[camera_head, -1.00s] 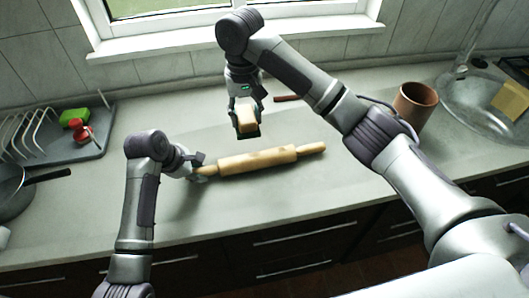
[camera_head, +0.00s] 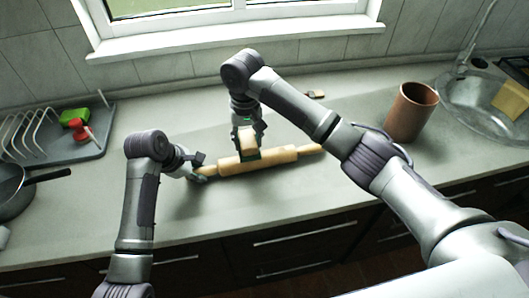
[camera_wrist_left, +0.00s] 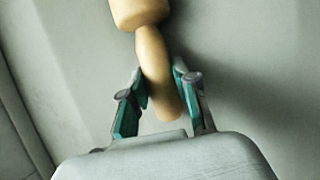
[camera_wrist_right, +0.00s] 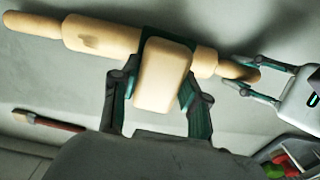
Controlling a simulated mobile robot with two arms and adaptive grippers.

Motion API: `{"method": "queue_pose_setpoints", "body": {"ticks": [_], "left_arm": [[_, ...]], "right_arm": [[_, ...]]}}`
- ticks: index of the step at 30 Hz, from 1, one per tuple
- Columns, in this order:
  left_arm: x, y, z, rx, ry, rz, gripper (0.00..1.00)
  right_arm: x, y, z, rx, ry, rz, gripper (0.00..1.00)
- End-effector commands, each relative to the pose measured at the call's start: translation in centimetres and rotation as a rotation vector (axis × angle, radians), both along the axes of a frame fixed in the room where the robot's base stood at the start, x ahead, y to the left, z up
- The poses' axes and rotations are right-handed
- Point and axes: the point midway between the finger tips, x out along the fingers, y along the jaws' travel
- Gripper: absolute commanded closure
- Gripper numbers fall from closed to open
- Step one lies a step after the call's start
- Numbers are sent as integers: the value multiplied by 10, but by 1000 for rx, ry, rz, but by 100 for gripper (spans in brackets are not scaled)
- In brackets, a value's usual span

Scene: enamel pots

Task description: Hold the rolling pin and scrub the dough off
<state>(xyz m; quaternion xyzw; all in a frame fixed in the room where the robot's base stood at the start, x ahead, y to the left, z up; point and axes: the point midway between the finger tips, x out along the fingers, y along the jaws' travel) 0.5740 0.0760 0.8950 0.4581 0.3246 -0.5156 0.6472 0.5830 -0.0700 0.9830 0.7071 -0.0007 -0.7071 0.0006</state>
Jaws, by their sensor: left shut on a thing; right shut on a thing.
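A wooden rolling pin (camera_head: 281,156) lies on the counter, angled slightly up to the right. My left gripper (camera_head: 201,173) is shut on its left handle, which also shows between the fingers in the left wrist view (camera_wrist_left: 158,95). My right gripper (camera_head: 249,152) is shut on a pale tan block (camera_head: 248,139). It holds the block at the pin's body, left of the middle; whether they touch is hard to tell. In the right wrist view the block (camera_wrist_right: 163,75) covers part of the pin, and a darker dough patch (camera_wrist_right: 92,41) shows on the pin's body.
A brown-handled brush (camera_head: 315,94) lies behind the pin. A brown pot (camera_head: 411,112) and the sink (camera_head: 470,110) are at the right. A dish rack tray (camera_head: 88,147) with a green sponge (camera_head: 72,117) and a dark pan (camera_head: 14,190) are at the left. The counter's front is clear.

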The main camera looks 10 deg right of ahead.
Motion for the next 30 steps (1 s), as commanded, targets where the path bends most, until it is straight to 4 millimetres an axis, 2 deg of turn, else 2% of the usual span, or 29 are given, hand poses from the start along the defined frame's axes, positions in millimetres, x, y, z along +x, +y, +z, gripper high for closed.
{"method": "queue_pose_setpoints", "body": {"ticks": [16, 30], "left_arm": [[0, 0, 0, -1, -1, 0, 100], [0, 0, 1, -1, -1, 0, 100]], "right_arm": [[0, 0, -1, 0, 0, 0, 83], [0, 0, -12, 0, 2, -1, 83]]}}
